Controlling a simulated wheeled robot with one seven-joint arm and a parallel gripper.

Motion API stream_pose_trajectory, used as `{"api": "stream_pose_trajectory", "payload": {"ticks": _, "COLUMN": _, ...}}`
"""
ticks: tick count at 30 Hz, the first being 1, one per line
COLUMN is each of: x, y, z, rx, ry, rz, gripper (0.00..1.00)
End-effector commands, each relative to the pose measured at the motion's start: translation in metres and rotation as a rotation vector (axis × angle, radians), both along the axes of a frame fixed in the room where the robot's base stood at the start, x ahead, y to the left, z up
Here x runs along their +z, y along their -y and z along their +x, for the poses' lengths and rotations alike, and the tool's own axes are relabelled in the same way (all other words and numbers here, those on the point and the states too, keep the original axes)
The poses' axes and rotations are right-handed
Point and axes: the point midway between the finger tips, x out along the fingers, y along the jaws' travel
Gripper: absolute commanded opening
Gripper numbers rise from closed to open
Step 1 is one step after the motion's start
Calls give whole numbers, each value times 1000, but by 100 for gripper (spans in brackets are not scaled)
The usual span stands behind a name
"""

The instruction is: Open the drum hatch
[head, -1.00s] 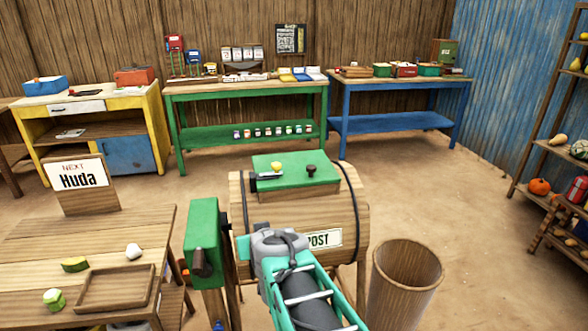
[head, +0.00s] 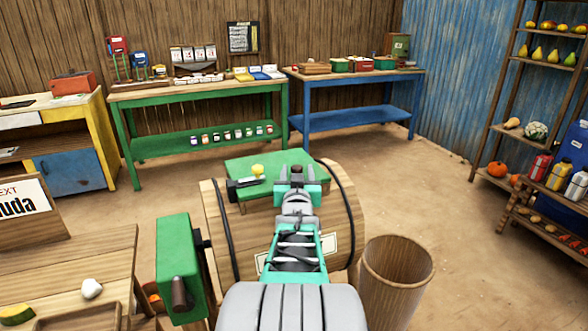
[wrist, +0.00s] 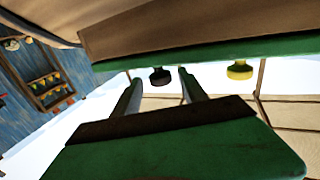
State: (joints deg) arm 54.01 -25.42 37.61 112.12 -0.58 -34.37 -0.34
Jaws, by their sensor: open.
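The wooden compost drum (head: 341,204) has a green hatch (head: 264,158) on its top. The hatch carries a yellow knob (head: 257,170) and a black bar latch (head: 244,183). A dark knob (wrist: 160,77) shows in the wrist view near the green hatch edge (wrist: 205,51), with the yellow knob (wrist: 240,70) to its right. My gripper (head: 297,170) is at the right part of the hatch in the head view. In the wrist view my gripper (wrist: 157,84) is open, its fingers pointing toward the dark knob, which appears between them. Contact cannot be told.
A green crank box (head: 178,262) stands left of the drum. A wooden bin (head: 397,255) stands to its right. A wooden table (head: 75,262) is at the lower left. Green (head: 200,92) and blue (head: 350,76) benches line the back wall, with open floor before them.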

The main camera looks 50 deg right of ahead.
Motion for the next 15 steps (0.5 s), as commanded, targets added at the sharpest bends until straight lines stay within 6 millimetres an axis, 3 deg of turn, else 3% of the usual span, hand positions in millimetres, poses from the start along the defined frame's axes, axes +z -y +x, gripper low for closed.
{"api": "stream_pose_trajectory", "payload": {"ticks": 4, "x": 0, "y": 14, "z": 12, "rx": 2, "ry": -1, "rz": 1, "gripper": 50}}
{"api": "stream_pose_trajectory", "payload": {"ticks": 12, "x": 0, "y": 16, "z": 16, "rx": 5, "ry": -1, "rz": 1, "gripper": 50}}
{"api": "stream_pose_trajectory", "payload": {"ticks": 15, "x": 0, "y": 16, "z": 16, "rx": 6, "ry": -1, "rz": 1, "gripper": 44}}
